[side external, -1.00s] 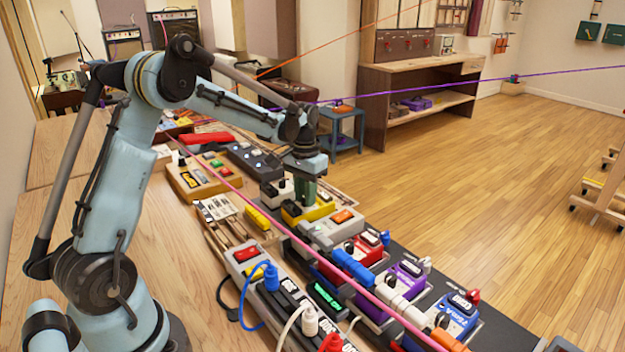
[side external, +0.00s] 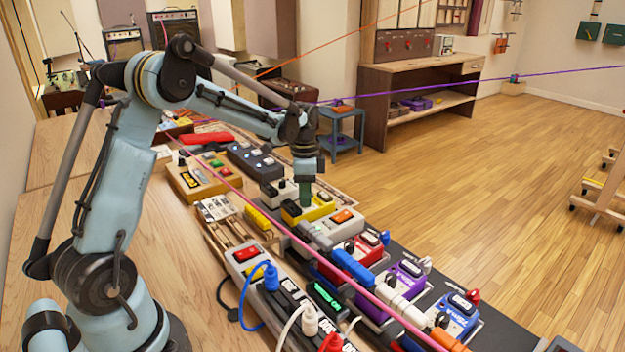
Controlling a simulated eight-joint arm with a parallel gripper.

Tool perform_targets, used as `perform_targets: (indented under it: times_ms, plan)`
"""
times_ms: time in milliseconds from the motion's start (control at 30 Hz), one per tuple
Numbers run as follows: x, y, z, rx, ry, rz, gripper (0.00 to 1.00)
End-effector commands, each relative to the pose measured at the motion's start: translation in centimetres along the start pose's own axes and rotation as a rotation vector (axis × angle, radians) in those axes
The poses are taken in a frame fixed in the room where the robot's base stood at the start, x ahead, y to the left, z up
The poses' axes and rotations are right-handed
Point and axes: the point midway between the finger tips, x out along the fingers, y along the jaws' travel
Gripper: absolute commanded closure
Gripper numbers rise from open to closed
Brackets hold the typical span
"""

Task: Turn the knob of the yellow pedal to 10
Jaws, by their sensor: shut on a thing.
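The yellow pedal (side external: 319,211) sits in the row of pedals on the board, near the middle of the side external view. My gripper (side external: 307,200) points straight down over its left part. The fingers are shut on the pedal's knob, which they hide along with any scale marks around it. I cannot read the knob's setting from here. A black part shows on the left of the pedal and a light switch on its right.
A grey pedal with an orange top (side external: 343,216) and a red pedal (side external: 368,250) stand close in front. A white pedal (side external: 279,193) stands close behind. A pink cable (side external: 270,220) stretches across the board just left of the gripper. Open floor lies to the right.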

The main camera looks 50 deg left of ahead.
Motion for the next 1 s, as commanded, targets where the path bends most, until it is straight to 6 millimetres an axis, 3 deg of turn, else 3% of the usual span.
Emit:
perform_targets:
  times_ms: [333,833,867,900,1000]
  plan:
    - [0.00,-0.02,0.06,0.117,-0.001,0.000,1.00]
    - [0.01,-0.03,0.07,0.131,-0.002,0.000,1.00]
    - [0.01,-0.03,0.07,0.131,-0.002,0.000,0.74]
    - [0.01,-0.03,0.07,0.130,-0.002,0.000,0.68]
    - [0.01,-0.02,0.05,0.130,-0.001,0.000,0.67]
